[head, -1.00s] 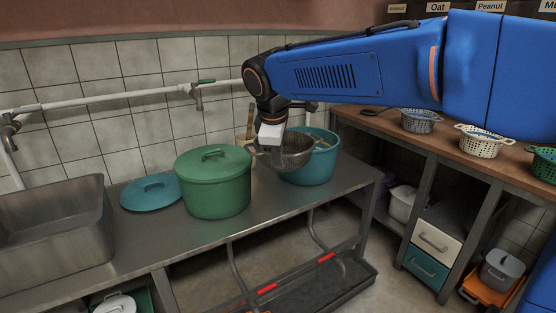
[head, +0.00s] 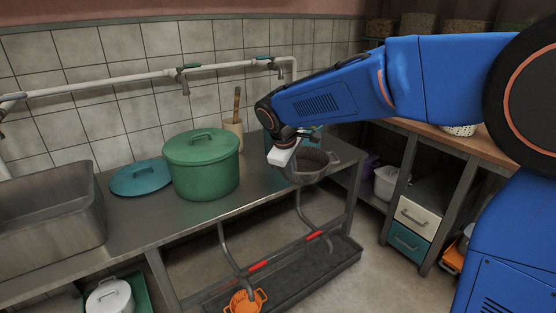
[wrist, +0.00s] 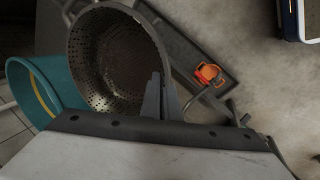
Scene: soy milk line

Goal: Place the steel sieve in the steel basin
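The steel sieve (head: 316,174), a perforated grey bowl, is held in the air near the front right edge of the steel counter. It also shows in the wrist view (wrist: 110,45), with its holed inside facing the camera. My gripper (wrist: 160,98) is shut on the sieve's rim; in the head view my gripper (head: 284,155) is at the sieve's left side. A rectangular steel basin (head: 50,222) stands at the far left of the counter, well away from the sieve. Its inside shows only in part.
A green lidded pot (head: 201,170) and a teal lid (head: 141,178) lie between basin and sieve. A teal pot (wrist: 50,78) is beside the sieve, mostly hidden in the head view. A wooden-handled crock (head: 232,132) stands behind. An orange pot (head: 245,302) is below.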

